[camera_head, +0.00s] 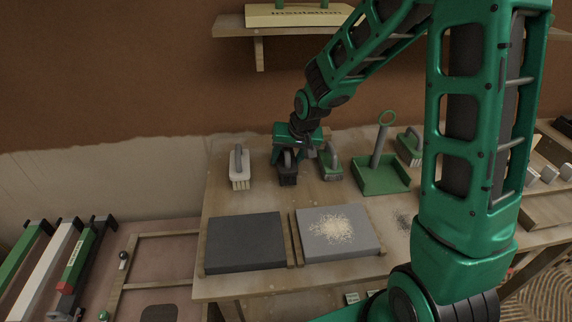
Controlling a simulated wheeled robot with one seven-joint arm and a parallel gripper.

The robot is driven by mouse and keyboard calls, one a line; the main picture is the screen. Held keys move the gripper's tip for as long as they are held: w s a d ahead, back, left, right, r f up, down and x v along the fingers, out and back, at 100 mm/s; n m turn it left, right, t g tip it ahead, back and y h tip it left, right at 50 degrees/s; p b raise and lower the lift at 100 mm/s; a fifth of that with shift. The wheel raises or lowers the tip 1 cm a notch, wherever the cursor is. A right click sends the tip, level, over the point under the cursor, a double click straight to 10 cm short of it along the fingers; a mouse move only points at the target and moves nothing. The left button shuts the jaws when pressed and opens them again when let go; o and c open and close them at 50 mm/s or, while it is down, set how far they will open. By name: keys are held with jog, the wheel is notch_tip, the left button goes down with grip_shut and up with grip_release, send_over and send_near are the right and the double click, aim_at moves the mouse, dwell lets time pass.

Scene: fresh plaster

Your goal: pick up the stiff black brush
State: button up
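The stiff black brush (288,178) stands on the wooden table (225,202) toward its back, with its handle up. My gripper (291,153) is directly over it, with the green palm above the handle. The fingers are small and partly lost against the dark handle, so I cannot tell whether they are open or shut on it. A white brush with a grey handle (239,170) stands to the left. A green brush with a grey handle (331,166) stands close on the right.
A green dustpan (383,180) with an upright ringed handle and another green brush (409,147) are further right. A dark slab (243,244) and a grey slab (340,246) with pale crumbs lie in front. A shelf (235,28) hangs above.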

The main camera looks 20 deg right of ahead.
jog(key=shift+r, duration=0.1)
jog(key=shift+r, duration=0.5)
jog(key=r, duration=0.2)
jog(key=a+r, duration=0.1)
jog(key=shift+s+r, duration=0.25)
jog(key=shift+r, duration=0.05)
jog(key=s+a+r, duration=0.5)
jog(key=a+r, duration=0.1)
jog(key=a, duration=0.3)
jog(key=shift+s+r, duration=0.15)
jog(key=shift+s, duration=0.05)
jog(key=o, duration=0.6)
jog(key=c, duration=0.4)
